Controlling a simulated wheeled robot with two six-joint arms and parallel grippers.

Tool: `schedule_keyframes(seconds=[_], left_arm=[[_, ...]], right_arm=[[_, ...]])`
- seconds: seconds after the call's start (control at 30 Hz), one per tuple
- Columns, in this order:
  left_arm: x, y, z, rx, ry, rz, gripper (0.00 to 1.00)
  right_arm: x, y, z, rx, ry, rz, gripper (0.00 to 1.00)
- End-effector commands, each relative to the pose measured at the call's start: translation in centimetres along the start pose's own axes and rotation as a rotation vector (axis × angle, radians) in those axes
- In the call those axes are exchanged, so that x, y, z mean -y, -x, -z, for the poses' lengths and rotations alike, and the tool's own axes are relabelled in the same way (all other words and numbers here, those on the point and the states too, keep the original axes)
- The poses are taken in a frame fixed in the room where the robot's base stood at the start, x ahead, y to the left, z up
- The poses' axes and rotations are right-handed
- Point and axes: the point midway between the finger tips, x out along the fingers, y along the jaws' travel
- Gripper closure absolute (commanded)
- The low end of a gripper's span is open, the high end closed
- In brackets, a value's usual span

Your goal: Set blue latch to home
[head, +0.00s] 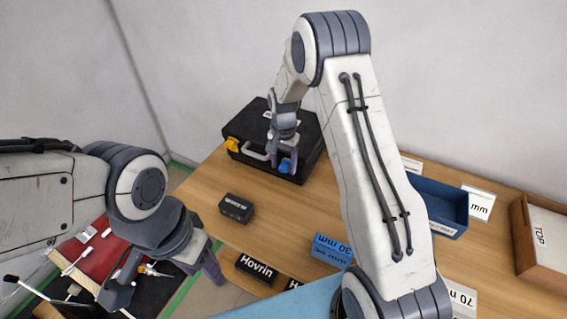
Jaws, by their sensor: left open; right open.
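A black case (307,137) lies shut on the wooden table near the wall. Its front side faces the lower left, with a pale grey handle (255,151), a yellow latch (232,145) left of the handle and the blue latch (286,166) right of it. My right gripper (283,163) points down at the front of the case, open, with its fingers at the blue latch. They partly cover it, and I cannot tell whether they touch it or which position it is in. My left gripper (167,279) is open and empty, away from the case at the lower left.
A small black box (236,208), a black Hovrin box (257,270) and a blue box (331,250) lie nearer me. A blue bin (440,203) and a brown tray (527,245) stand at the right. A red mat (88,252) with small items lies at lower left.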

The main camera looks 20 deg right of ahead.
Motion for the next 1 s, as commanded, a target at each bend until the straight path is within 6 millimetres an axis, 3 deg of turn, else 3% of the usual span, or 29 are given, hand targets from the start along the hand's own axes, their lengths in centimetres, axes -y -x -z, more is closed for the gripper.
schedule_keyframes(seconds=[0.03, 0.2, 0.37, 0.6, 1.0], left_arm=[[0.0, 0.0, 0.0, 0.000, 0.000, 0.000, 0.50], [0.0, 0.0, 0.0, 0.000, 0.000, 0.000, 0.50], [0.0, 0.2, 0.0, 0.000, 0.000, 0.000, 0.50], [-0.1, 2.0, 0.1, 0.000, 0.000, 0.000, 0.50], [-0.2, 2.2, 0.1, 0.000, 0.000, 0.000, 0.50]], right_arm=[[0.0, 0.0, 0.0, 0.000, 0.000, 0.000, 0.35], [0.0, 0.0, 0.0, 0.000, 0.000, 0.000, 1.00], [0.0, 0.1, 0.1, 0.007, -0.002, -0.001, 1.00], [0.0, 0.6, 1.1, 0.132, -0.005, -0.001, 1.00], [0.0, 0.5, 1.4, 0.190, 0.001, 0.001, 1.00]])
